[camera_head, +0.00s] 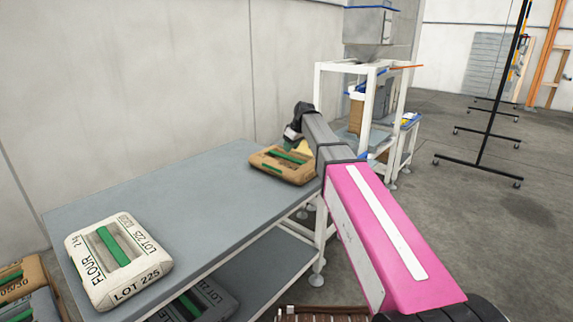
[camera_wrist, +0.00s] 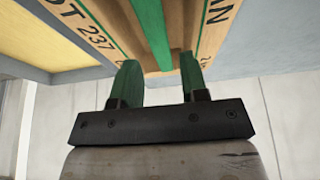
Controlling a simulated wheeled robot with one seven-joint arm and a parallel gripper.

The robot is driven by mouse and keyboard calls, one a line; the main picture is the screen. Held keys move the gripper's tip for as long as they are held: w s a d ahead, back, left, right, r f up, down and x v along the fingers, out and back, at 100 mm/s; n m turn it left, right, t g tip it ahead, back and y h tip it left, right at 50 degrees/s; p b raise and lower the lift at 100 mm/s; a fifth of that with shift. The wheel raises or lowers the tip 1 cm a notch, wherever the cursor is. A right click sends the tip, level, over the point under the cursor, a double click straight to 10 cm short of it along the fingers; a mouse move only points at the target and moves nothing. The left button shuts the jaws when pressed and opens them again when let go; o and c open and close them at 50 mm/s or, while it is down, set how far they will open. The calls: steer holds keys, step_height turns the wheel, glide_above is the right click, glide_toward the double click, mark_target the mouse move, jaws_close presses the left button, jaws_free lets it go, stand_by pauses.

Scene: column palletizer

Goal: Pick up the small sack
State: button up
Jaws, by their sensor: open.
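A small brown sack (camera_head: 284,165) with a green stripe lies on the far end of the grey table (camera_head: 190,185). In the wrist view the brown sack (camera_wrist: 205,30) fills the top, with its green stripe and "LOT 237" print. My gripper (camera_wrist: 161,75) is open, its two green fingers apart with the sack's edge just beyond and between them in the picture. I cannot tell whether they touch it. In the head view my arm hides most of the gripper beside the sack. A larger white flour sack (camera_head: 120,265), marked "LOT 225", lies at the table's near left end.
The table's middle is clear between the two sacks. A wall stands along the table's far side. Another brown sack (camera_head: 25,275) lies at the lower left, and a grey sack (camera_head: 195,303) is on the lower shelf. A white frame (camera_head: 320,95) stands beyond the table.

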mark_target(286, 156)
steer(key=x, duration=0.7)
steer(key=shift+w+f, duration=0.2)
steer(key=shift+w, duration=0.05)
steer(key=shift+r, duration=0.1)
jaws_close()
